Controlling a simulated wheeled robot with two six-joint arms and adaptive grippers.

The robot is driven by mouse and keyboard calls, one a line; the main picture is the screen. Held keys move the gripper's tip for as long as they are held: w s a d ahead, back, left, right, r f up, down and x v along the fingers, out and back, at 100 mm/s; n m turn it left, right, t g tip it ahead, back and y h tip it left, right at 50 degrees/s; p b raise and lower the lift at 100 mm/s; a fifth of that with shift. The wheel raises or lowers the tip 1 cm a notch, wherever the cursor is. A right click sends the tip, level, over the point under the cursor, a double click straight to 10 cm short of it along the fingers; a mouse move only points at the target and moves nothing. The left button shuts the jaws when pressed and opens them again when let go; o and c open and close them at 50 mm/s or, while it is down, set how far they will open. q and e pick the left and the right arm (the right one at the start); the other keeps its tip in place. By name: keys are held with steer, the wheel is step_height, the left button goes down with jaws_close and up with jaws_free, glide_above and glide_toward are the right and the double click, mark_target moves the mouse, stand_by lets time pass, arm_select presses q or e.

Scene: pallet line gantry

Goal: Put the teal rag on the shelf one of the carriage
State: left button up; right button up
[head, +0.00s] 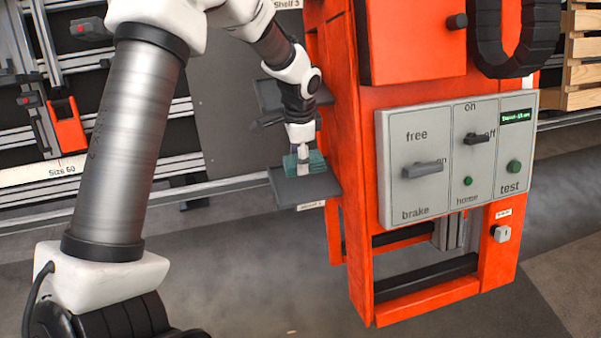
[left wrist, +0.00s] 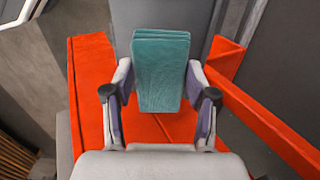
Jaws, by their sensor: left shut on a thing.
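The teal rag (head: 317,161) is a folded block held by my left gripper (head: 303,158) in the head view. The lowest carriage shelf (head: 318,190) is a dark grey plate with a small label on its front edge, too small to read surely. The rag is over this shelf, low and close to its top; I cannot tell if they touch. In the left wrist view the rag (left wrist: 161,72) sits between both fingers of the left gripper (left wrist: 160,95), its layered edge facing away. My right gripper is not in view.
The orange carriage (head: 430,270) stands right of the shelf, with a grey control panel (head: 455,160) of levers and buttons. Another dark shelf (head: 275,95) is above. A rail rack (head: 60,160) with an orange clamp is at left. Wooden slats (head: 582,75) are at far right.

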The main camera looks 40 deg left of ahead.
mark_target(300, 182)
arm_select(q)
step_height(300, 182, down, 5)
steer(key=shift+d+b, duration=0.1)
steer(key=shift+b, duration=0.95)
steer(key=shift+w+r, duration=0.1)
steer(key=shift+r, duration=0.05)
steer(key=o, duration=1)
step_height(300, 182, up, 8)
steer(key=p, duration=0.2)
steer(key=shift+p, duration=0.4)
